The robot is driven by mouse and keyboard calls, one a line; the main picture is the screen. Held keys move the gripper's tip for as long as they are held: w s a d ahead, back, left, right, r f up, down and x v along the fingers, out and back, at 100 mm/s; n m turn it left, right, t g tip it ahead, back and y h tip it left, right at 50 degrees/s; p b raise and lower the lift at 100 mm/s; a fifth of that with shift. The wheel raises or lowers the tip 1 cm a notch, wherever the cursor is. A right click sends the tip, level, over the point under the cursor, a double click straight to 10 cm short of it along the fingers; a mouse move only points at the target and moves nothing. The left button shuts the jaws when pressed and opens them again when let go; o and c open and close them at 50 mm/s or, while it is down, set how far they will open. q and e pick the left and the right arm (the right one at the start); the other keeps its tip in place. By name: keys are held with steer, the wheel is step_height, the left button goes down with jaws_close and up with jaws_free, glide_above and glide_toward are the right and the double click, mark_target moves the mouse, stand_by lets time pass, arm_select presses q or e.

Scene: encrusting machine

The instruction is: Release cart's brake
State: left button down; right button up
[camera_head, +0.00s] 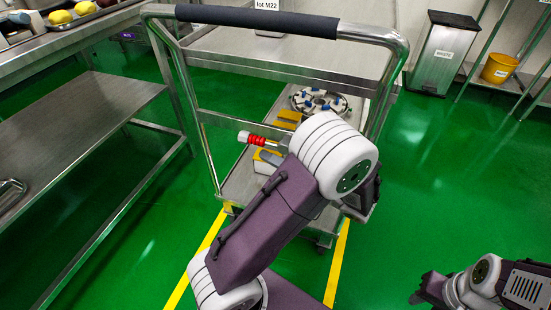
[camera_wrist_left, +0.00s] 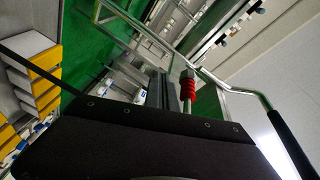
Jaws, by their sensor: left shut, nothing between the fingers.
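The steel cart (camera_head: 225,190) stands ahead with its dark padded push bar (camera_head: 257,19) across the top. A red ribbed brake handle (camera_head: 257,140) with a pale end cap sticks out to the left on the cart's near side. The handle also shows in the left wrist view (camera_wrist_left: 188,88). My left gripper (camera_head: 270,157) is partly hidden behind my left arm, close to the handle. In the left wrist view its fingers (camera_wrist_left: 165,92) are shut and empty, just left of the red grip; contact cannot be told. My right gripper (camera_head: 425,293) is low at the right, away from the cart.
The cart's lower shelf carries a round tray (camera_head: 342,106) of parts and yellow-and-white boxes. A steel table (camera_head: 80,110) stands left. A waste bin (camera_head: 443,55) and a yellow bucket (camera_head: 498,68) are at the back right. Green floor is clear right of the cart.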

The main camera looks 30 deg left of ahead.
arm_select(q)
steer(key=shift+s+a+r+p, duration=0.15)
steer(key=shift+a+r+p, duration=0.45)
arm_select(e)
steer(key=shift+r, duration=0.75)
arm_select(q)
steer(key=shift+a+r, duration=0.15)
arm_select(e)
steer(key=shift+r, duration=0.15)
